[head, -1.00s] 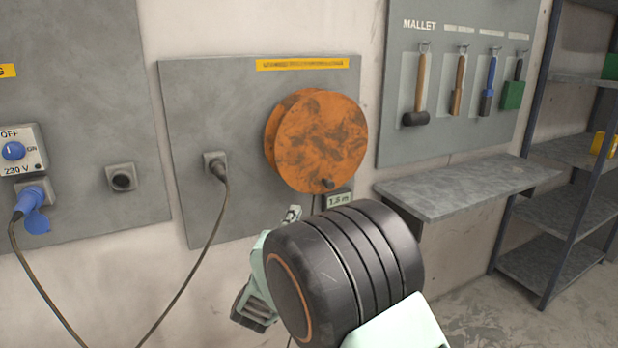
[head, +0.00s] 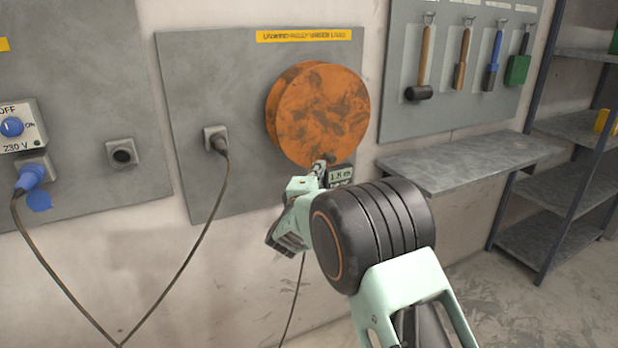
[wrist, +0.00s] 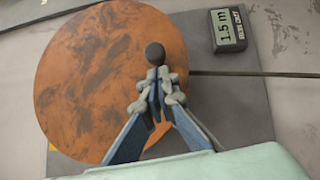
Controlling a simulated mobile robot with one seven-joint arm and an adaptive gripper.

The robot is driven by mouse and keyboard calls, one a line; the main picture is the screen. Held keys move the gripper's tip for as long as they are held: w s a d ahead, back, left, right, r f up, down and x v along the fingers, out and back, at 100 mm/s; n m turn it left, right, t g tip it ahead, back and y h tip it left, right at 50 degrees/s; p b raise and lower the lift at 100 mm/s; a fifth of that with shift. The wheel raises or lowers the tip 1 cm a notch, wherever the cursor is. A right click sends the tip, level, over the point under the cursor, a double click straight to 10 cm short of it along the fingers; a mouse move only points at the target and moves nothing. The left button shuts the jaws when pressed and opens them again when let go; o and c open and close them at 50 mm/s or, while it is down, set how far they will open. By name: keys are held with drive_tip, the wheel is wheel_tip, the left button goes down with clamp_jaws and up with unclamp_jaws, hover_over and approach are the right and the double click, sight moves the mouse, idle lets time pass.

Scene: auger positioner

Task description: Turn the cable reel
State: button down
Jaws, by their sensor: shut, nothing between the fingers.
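The cable reel (head: 318,110), a worn orange disc, is mounted on a grey wall panel. It also fills the left of the wrist view (wrist: 90,85). A small dark crank knob (wrist: 155,52) stands out near the reel's rim. My gripper (head: 319,168) is at the reel's lower edge. In the wrist view my gripper (wrist: 157,82) has its fingertips together right at the knob, with the knob just beyond them rather than between them. Whether the tips touch it I cannot tell. In the head view the gripper mostly hides the knob.
A small display (wrist: 232,28) reading 1.5 m sits beside the reel. A blue plug (head: 31,178) is further left. A grey shelf (head: 470,160) juts out at right below hanging tools.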

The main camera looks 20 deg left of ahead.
drive_tip(key=shift+w+d+r, duration=0.1)
drive_tip(key=shift+w+d, duration=0.15)
drive_tip(key=shift+w, duration=0.15)
drive_tip(key=shift+w+d+f+n+t+b, duration=0.2)
drive_tip(key=shift+w+d+n+t+b, duration=0.1)
drive_tip(key=shift+n+b, duration=0.1)
drive_tip(key=shift+w, duration=0.1)
